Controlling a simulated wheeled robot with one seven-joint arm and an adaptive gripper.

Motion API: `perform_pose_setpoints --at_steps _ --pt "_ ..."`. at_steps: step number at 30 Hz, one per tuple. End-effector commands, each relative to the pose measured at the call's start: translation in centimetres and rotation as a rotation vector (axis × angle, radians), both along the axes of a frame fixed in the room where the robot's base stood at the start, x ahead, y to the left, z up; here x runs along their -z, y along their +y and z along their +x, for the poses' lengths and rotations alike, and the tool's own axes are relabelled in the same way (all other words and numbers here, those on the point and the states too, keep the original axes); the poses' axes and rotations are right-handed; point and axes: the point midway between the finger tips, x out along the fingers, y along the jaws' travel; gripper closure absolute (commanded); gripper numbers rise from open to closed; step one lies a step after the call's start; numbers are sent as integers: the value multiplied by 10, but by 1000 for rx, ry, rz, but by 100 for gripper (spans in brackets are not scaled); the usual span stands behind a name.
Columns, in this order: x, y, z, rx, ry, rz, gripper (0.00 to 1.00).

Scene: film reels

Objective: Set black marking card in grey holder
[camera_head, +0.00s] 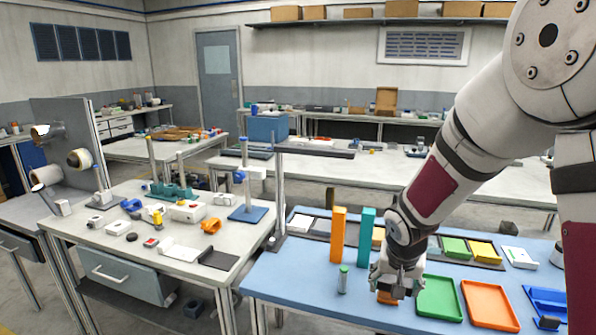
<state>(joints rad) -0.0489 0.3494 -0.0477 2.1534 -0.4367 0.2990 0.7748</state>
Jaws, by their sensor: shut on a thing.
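My gripper (392,287) points down low over the blue table (290,283), left of a green tray (440,298). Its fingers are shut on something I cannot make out. A small orange piece (387,299) shows right at the fingertips; whether it is held or lies beneath cannot be told. I cannot pick out the black marking card with certainty; a small dark piece (548,322) lies at the front right. A dark grey holder (432,254) with green (455,247) and yellow (483,250) cards lies behind my gripper, partly hidden by my arm.
An orange upright block (338,235) and a teal one (366,235) stand left of my wrist. A green-topped cylinder (343,280) stands close left. An orange tray (490,305) and a blue holder (545,303) lie right. The front left tabletop is clear.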

Motion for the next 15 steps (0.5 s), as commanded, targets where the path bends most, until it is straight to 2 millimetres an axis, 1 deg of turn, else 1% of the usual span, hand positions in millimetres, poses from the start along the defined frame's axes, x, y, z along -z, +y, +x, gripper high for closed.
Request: perform_pose_setpoints --at_steps 1,4,11,15 --pt "6 0 -6 -28 4 1 67" --pt "17 3 -15 -94 4 1 67" --pt "36 12 -33 -210 3 1 67" --pt "47 20 -46 -283 3 1 67"
